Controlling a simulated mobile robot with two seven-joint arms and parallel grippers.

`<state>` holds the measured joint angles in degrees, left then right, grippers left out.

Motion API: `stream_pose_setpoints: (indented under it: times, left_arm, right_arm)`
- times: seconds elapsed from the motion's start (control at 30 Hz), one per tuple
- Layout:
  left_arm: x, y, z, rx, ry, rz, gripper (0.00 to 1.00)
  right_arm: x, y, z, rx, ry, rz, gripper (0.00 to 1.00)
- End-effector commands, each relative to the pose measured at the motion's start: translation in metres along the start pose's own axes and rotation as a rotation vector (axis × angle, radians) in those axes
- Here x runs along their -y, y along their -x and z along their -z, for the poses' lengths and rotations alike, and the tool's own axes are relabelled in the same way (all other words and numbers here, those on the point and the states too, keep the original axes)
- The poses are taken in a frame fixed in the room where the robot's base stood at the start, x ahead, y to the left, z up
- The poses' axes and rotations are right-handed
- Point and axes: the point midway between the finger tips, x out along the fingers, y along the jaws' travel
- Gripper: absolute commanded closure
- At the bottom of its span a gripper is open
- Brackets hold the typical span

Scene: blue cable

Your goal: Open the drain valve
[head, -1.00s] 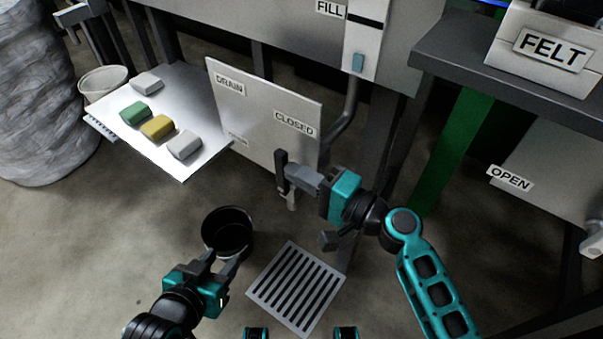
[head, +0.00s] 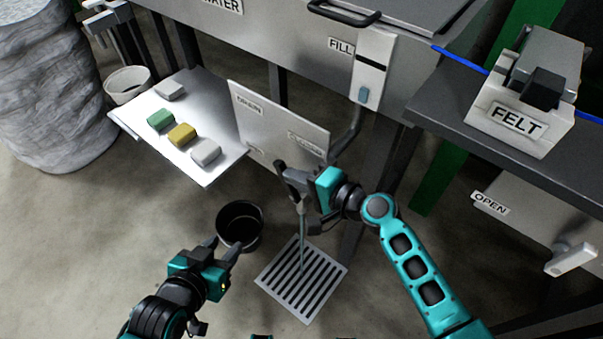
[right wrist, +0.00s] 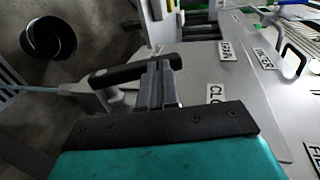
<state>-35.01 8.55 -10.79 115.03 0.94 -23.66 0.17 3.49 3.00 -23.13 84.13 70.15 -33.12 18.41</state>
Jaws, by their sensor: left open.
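The drain valve's black lever (head: 293,178) sits below the panel (head: 275,115) labelled DRAIN and CLOSED. In the right wrist view the lever (right wrist: 112,76) runs sideways from the pale valve body. My right gripper (head: 300,182) is at the lever, its fingertips against or around it; I cannot tell how tightly they are closed. A thin bluish stream (head: 302,245) falls from the valve onto the floor grate (head: 290,285). My left gripper (head: 224,246) is open, its fingers at the near rim of the black bucket (head: 240,222), which stands left of the grate.
A white shelf (head: 208,174) with several coloured blocks juts out at the left, beside a white bucket (head: 128,84). A dark bench with a FELT block (head: 520,120) is at the right. A panel labelled OPEN (head: 490,203) is below it. Floor in front is mostly clear.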

Motion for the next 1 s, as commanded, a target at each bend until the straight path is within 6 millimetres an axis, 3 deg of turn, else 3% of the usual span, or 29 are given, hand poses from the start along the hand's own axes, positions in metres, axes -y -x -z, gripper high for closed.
stream_pose_setpoints:
  times: [0.3, 1.0]
  left_arm:
    - [-0.0005, -0.0011, -0.0014, 0.0, 0.0, -0.001, 0.57]
    - [-0.0029, -0.0008, 0.0048, -0.008, 0.001, -0.006, 0.57]
  right_arm:
    - [0.0035, -0.0092, -0.0002, 0.001, 0.0, 0.003, 1.0]
    - [0.0062, -0.0097, -0.0002, 0.0, 0.0, 0.003, 1.0]
